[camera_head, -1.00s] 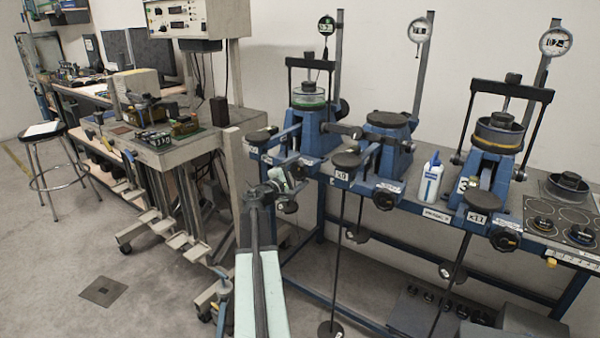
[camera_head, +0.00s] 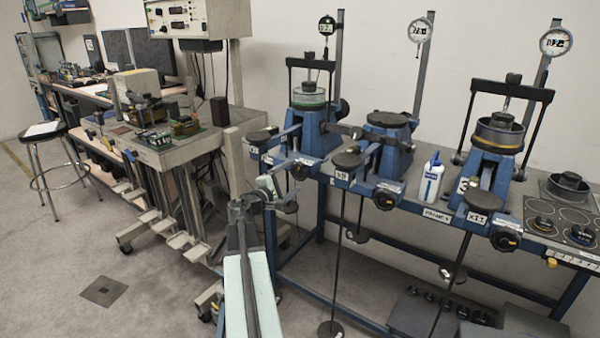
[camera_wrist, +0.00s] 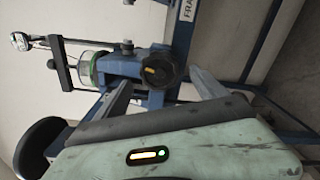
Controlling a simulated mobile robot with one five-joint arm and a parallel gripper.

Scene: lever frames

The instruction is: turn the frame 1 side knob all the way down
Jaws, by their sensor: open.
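Frame 1 is the leftmost blue lever frame (camera_head: 312,141), with a green-ringed cell on top. Its side knob (camera_head: 299,170) is black and sits low on the front. In the wrist view the knob (camera_wrist: 165,66) is a dark lobed disc with an orange mark. My gripper (camera_head: 270,186) is to the left of and below the knob in the head view. In the wrist view its two grey fingers are spread apart, with the knob showing beyond and between the tips. The gripper is empty, and I see no contact with the knob.
Two more lever frames, the middle one (camera_head: 389,142) and the right one (camera_head: 491,164), stand along the blue bench. A white bottle (camera_head: 431,180) stands between them. A grey workbench (camera_head: 165,151) is close on the left. Open floor lies at the lower left.

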